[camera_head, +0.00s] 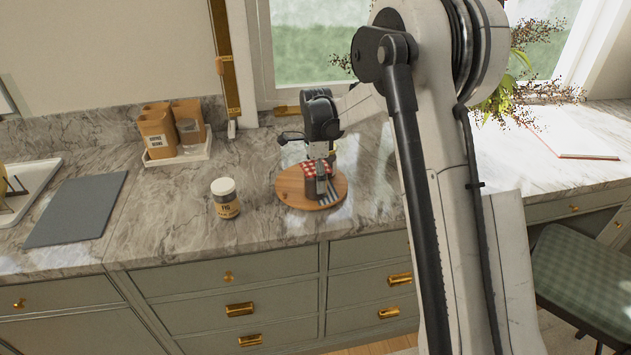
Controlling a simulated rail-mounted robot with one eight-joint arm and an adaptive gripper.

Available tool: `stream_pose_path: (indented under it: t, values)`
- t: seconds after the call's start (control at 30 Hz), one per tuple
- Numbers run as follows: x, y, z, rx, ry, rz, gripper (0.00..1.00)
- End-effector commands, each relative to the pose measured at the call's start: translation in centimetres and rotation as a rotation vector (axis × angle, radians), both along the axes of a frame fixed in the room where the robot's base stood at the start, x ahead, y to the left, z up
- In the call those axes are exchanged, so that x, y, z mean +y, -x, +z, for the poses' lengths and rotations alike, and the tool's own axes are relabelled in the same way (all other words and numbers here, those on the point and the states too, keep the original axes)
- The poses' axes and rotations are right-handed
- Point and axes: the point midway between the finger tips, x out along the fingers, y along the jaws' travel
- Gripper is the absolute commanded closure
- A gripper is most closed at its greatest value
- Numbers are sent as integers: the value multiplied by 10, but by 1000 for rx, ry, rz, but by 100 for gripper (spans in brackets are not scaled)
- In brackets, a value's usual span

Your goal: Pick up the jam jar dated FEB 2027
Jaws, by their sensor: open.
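A jar with a red-and-white checked top (309,169) and dark contents stands on a round wooden board (292,198). My gripper (320,184) points down at this jar, and one finger shows in front of its right side. The other finger is hidden, so I cannot tell whether the jar is between the fingers or touched by them. A second jar with a cream lid (225,199) and a pale label stands on the counter left of the board. I cannot read a date on either jar.
A white tray (178,158) with several tan canisters and a glass stands at the back left. A grey board (77,209) lies near the sink at far left. The marble counter is clear between the jars and tray.

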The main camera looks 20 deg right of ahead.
Motion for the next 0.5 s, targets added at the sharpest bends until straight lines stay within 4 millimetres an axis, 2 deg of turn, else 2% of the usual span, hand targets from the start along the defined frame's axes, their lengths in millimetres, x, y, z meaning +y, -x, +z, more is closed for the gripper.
stream_pose_path:
  t: [0.27, 0.5]
  values:
    - [0, 0, -3, 0, 0, 0, 22]
    - [0, 0, -3, 0, 0, 0, 54]
